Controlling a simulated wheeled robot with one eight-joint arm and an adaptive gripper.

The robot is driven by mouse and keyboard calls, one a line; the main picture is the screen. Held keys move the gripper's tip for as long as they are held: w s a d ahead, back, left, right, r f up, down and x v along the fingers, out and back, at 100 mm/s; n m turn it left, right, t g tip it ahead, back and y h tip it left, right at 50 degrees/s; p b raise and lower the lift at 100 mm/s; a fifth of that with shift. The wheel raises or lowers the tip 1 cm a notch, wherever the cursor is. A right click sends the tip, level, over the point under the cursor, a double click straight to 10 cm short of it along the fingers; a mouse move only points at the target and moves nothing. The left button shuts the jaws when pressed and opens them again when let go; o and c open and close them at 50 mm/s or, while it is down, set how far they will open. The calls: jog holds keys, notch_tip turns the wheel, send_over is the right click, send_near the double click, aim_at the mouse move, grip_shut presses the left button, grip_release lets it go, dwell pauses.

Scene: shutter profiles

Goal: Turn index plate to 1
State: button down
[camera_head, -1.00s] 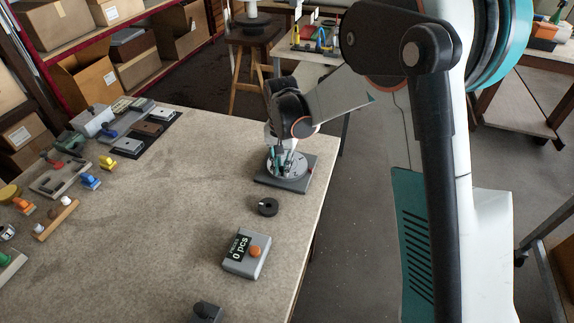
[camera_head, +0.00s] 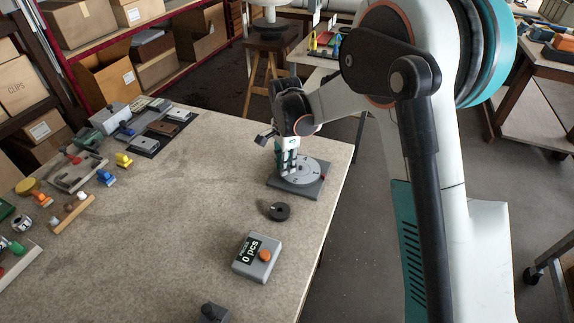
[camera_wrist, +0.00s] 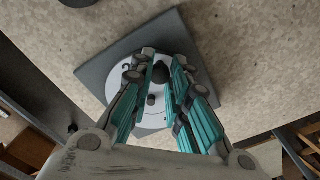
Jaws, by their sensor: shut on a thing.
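The index plate is a pale round disc (camera_head: 309,171) on a dark square base (camera_head: 288,186) near the table's right edge. In the wrist view the disc (camera_wrist: 153,122) shows a digit 2 near its left rim, and the grey base (camera_wrist: 95,72) lies around it. My gripper (camera_head: 287,168) points down at the disc's left side. In the wrist view my gripper (camera_wrist: 165,66) has its teal fingers closed on a dark knob (camera_wrist: 161,72) of the disc. A smaller dark peg (camera_wrist: 152,100) stands near the disc's middle. The fingers hide much of the disc and its other markings.
A black ring-shaped piece (camera_head: 279,211) and a grey counter box (camera_head: 256,258) reading 0 pcs with an orange button lie nearer on the table. Several fixtures and coloured knobs fill the left side. The table's middle is clear.

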jog(key=shift+w+m, duration=0.15)
jog(key=shift+m, duration=0.15)
jog(key=c, duration=1.5)
grip_release()
notch_tip(320, 180, up, 12)
jog(key=shift+r, duration=0.1)
